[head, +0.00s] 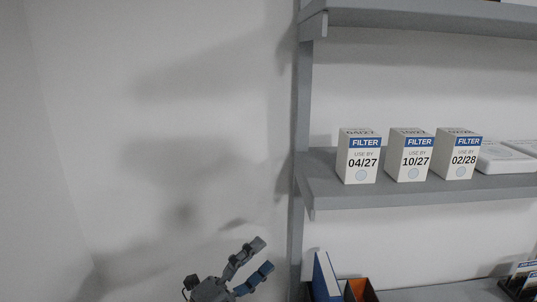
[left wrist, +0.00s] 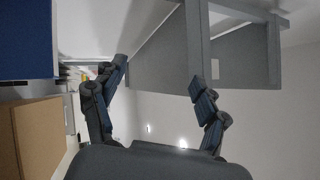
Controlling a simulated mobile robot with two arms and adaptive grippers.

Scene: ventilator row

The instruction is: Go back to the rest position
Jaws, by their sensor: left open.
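My left gripper (head: 262,257) is at the bottom of the head view, left of the grey shelf post. Its fingers are apart with nothing between them. In the left wrist view the two fingers of the left gripper (left wrist: 158,75) are spread wide and empty, with grey shelf boards beyond them. My right gripper is not in view.
A grey shelf unit (head: 420,200) stands on the right. Its middle shelf holds filter boxes marked 04/27 (head: 359,160), 10/27 (head: 410,158) and 02/28 (head: 459,157). A blue binder (head: 325,278) and an orange item (head: 361,289) stand lower. The left wall area is clear.

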